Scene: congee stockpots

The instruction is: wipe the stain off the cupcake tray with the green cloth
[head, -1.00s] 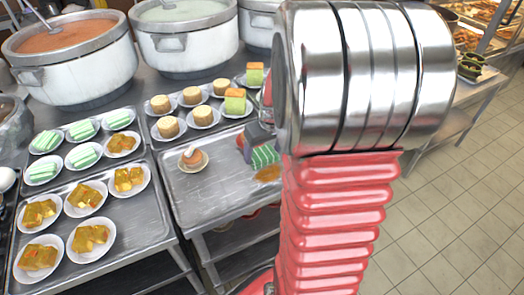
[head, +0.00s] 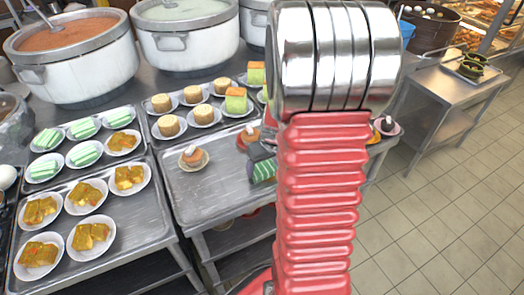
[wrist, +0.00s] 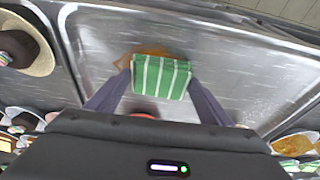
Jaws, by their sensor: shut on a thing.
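The green cloth (wrist: 160,77) with white stripes is held between the two fingers of my gripper (wrist: 159,82) in the wrist view. In the head view the cloth (head: 263,171) shows partly left of my red arm, with the gripper (head: 259,152) just above it. The cloth is over the metal cupcake tray (head: 205,190); I cannot tell if it touches. An orange-brown stain (wrist: 152,51) shows along the cloth's far edge in the wrist view, partly covered by it. In the head view my arm hides the stain. A cupcake (head: 193,154) sits on a small plate at the tray's left.
Plates of small cakes (head: 168,125) stand behind the tray, and plates of yellow cakes (head: 90,235) stand on the left tray. Large stockpots (head: 75,65) are at the back. A steel side table (head: 440,90) stands right, with open floor before it.

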